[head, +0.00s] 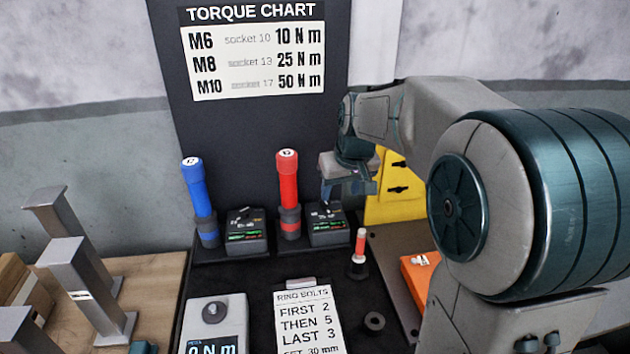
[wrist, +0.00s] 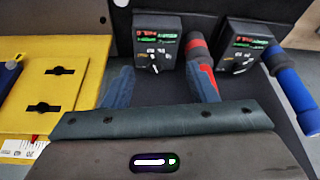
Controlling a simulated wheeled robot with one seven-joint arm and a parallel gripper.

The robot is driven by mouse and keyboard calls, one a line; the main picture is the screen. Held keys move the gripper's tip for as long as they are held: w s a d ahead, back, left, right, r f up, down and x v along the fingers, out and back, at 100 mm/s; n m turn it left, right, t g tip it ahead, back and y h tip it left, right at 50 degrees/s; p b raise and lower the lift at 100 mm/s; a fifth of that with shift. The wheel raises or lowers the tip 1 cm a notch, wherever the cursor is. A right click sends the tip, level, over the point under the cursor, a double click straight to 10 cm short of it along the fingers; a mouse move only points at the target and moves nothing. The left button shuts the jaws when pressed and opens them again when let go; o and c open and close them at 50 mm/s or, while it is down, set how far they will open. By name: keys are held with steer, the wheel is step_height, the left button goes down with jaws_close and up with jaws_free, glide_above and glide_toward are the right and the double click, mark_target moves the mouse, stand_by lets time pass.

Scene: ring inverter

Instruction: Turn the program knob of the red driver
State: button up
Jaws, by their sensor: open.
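The red driver (head: 288,185) stands upright in its dark holder, with a black control box (head: 328,232) at its right. The box has a lit green and red display and a small dark program knob with a white pointer on top. In the wrist view this box (wrist: 157,32) shows upper centre, with the knob (wrist: 153,64) on its face and the red driver (wrist: 199,52) partly behind a finger. My gripper (head: 347,190) is open and empty above the box, apart from the knob. In the wrist view my gripper (wrist: 166,76) has one finger either side of the knob's line.
A blue driver (head: 199,195) and its box (head: 245,236) stand to the left. A yellow panel (head: 396,195) is behind right, and a small red-handled tool (head: 360,243) stands in front of the red driver's box. A torque chart (head: 253,50) hangs behind.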

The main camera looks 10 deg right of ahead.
glide_above(324, 205)
steer(key=s+d, duration=0.2)
steer(key=s, duration=0.3)
steer(key=f, duration=0.1)
steer(key=shift+n, duration=0.3)
steer(key=x, duration=0.4)
steer(key=p+x, duration=0.1)
steer(key=x, duration=0.4)
steer(key=p+x, duration=0.1)
steer(key=x, duration=0.3)
steer(key=shift+w+a+f, duration=0.15)
steer(key=shift+w+a, duration=0.2)
steer(key=shift+w, duration=0.2)
steer(key=c, duration=1)
